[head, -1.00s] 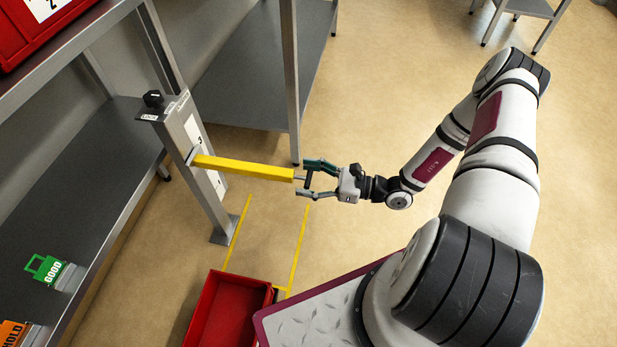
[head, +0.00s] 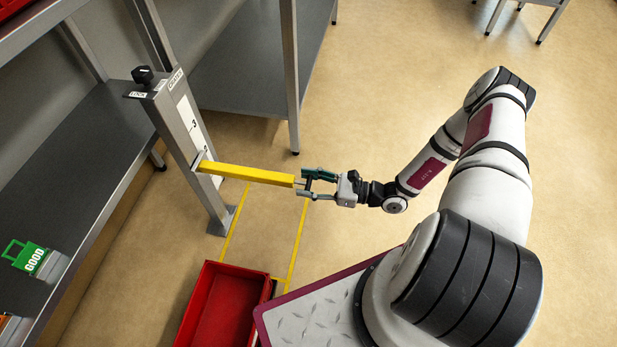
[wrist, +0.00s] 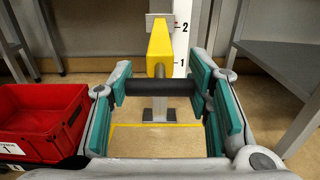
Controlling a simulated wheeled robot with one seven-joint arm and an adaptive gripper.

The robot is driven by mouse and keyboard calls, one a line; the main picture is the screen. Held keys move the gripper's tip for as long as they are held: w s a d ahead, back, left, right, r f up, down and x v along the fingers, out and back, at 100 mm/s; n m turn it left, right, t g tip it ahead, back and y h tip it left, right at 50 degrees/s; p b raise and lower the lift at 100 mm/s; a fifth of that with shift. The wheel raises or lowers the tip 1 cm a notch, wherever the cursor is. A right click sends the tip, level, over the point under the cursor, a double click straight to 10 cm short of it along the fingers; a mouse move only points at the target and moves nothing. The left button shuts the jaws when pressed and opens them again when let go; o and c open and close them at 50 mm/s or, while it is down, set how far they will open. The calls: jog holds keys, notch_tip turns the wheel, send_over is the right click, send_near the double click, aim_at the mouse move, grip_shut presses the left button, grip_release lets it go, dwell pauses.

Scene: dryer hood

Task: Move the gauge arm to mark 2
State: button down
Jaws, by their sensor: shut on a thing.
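The yellow gauge arm (head: 245,174) sticks out sideways from a grey post (head: 177,135) with a white numbered scale (head: 190,123). In the head view, marks 3 and 2 show above the arm's root. In the wrist view, the gauge arm (wrist: 159,48) points at me, and its root plate (wrist: 158,20) appears beside mark 2 (wrist: 185,27), with mark 1 lower. My gripper (head: 303,184) is shut on the dark crossbar handle (wrist: 158,87) at the arm's free end. The wrist view shows the bar between the green finger pads. A black knob (head: 142,74) tops the post.
A red bin (head: 205,285) stands on the floor below, beside yellow floor lines (head: 298,245). Grey shelving (head: 70,180) with a green GOOD tag (head: 30,258) is at left. Another grey rack (head: 245,70) stands behind the post.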

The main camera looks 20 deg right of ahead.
jog(key=shift+f, duration=0.7)
jog(key=c, duration=0.8)
grip_release()
jog(key=shift+d, duration=0.15)
jog(key=v, duration=1.2)
jog(key=shift+r, duration=0.1)
